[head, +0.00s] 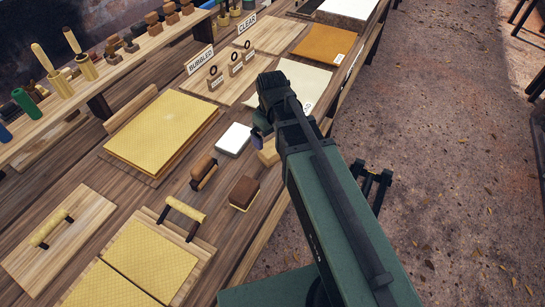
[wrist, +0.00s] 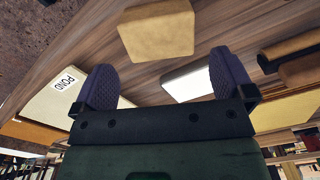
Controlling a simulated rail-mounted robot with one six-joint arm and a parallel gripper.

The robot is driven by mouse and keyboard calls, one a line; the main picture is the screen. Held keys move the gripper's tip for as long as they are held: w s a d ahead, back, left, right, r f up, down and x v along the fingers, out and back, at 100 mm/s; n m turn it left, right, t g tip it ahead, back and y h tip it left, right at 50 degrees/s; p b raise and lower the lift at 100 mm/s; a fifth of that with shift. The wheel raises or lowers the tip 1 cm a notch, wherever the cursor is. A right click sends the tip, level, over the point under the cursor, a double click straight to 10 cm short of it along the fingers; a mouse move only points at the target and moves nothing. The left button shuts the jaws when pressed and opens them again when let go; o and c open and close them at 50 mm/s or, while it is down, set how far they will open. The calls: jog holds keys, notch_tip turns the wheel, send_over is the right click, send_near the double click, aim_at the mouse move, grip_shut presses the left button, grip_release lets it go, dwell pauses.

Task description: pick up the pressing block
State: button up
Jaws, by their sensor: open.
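A plain tan wooden block (wrist: 157,30) lies on the wooden table, beyond my fingertips in the wrist view. In the head view this tan block (head: 267,153) is partly hidden behind my arm. It may be the pressing block. A block with a dark brown top (head: 244,192) sits nearer the front, and I cannot tell for sure which one the task names. My gripper (wrist: 163,62) is open, with two purple fingers apart and nothing between them. In the head view my gripper (head: 260,138) is beside the tan block, mostly hidden by my arm.
A white block (head: 234,139) lies close by, left of my gripper. A brown-handled tool (head: 203,173) stands left of the brown-topped block. Yellow textured sheets (head: 160,130), a roller (head: 186,209) and small signs (head: 200,60) occupy the table. Bare wood shows between them.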

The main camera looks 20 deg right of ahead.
aim_at(273, 146)
notch_tip(273, 146, down, 8)
jog(key=b, duration=0.6)
jog(key=shift+d, duration=0.1)
jog(key=shift+r, duration=0.2)
jog(key=shift+c, duration=0.2)
jog(key=c, duration=0.7)
jog(key=shift+r, duration=0.1)
notch_tip(273, 146, up, 20)
jog(key=p, duration=2)
